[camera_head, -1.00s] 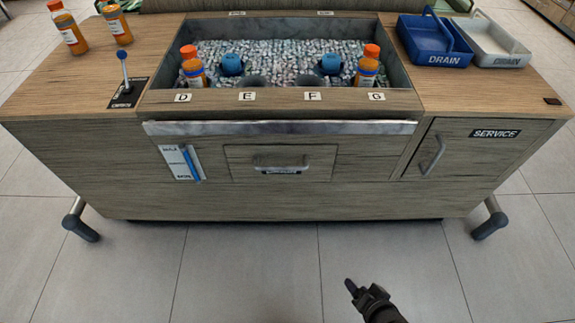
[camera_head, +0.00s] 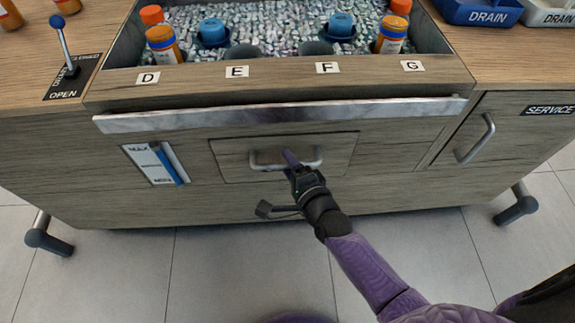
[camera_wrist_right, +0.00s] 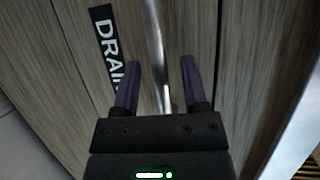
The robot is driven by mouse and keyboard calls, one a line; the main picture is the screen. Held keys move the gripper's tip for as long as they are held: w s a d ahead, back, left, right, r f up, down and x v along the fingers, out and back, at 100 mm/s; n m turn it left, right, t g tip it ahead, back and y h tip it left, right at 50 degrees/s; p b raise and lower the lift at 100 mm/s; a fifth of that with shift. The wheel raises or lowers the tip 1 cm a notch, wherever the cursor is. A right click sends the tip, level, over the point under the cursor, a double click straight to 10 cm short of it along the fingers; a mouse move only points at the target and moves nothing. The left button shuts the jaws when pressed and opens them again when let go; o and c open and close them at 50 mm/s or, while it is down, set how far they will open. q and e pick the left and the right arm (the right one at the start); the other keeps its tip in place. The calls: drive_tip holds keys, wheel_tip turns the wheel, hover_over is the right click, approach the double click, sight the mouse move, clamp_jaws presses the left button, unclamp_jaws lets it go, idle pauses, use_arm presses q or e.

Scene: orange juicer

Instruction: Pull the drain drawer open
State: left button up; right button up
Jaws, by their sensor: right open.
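The drain drawer (camera_head: 232,156) is a wooden front panel in the middle of the cabinet, and it looks closed. Its metal bar handle (camera_head: 264,162) is partly covered by my right gripper (camera_head: 290,160), which is open at the handle. In the right wrist view, the handle bar (camera_wrist_right: 154,45) runs between the two purple fingers of my right gripper (camera_wrist_right: 161,64), with a gap on each side. The drawer's black DRAIN label (camera_wrist_right: 104,45) shows left of the fingers, its end partly hidden. My left gripper is not in view.
A metal strip (camera_head: 280,115) runs across the cabinet above the drawer. A service door (camera_head: 490,135) with its own handle is at right, a gauge panel (camera_head: 154,164) at left. The blue drain tray (camera_head: 482,14) stands on the counter. Cabinet legs stick out at both sides.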

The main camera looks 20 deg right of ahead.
drive_tip(key=shift+w, duration=0.2)
clamp_jaws()
idle(1.0)
idle(0.3)
